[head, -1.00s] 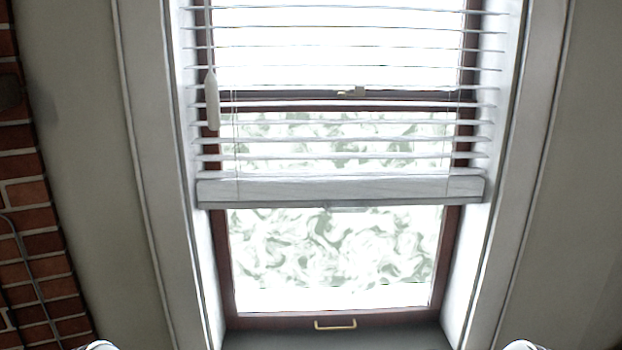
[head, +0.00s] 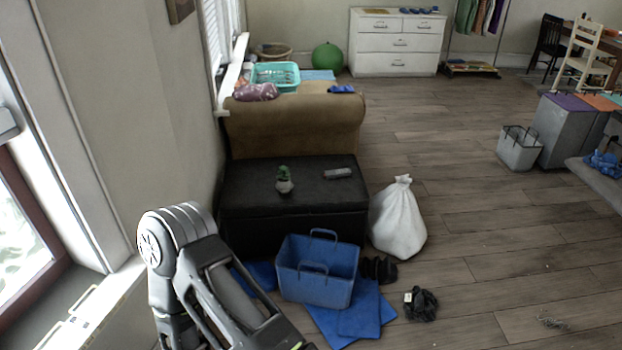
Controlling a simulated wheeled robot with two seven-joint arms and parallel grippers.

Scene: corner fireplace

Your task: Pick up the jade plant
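A small green plant in a pale grey pot, which looks like the jade plant (head: 284,180), stands upright on the black ottoman (head: 318,196) in the head view. It is small in the picture, so its leaves are hard to make out. Part of my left arm shows at the lower left, in front of the plant and well apart from it. Its gripper is below the picture edge. My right gripper is not in view.
A blue basket (head: 316,291) and blue mats (head: 366,316) lie before the ottoman. A white bag (head: 397,218) stands at its right, dark shoes (head: 378,269) nearby. A brown sofa (head: 293,124) is behind. The window wall is close on the left; wooden floor (head: 465,235) is mostly clear on the right.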

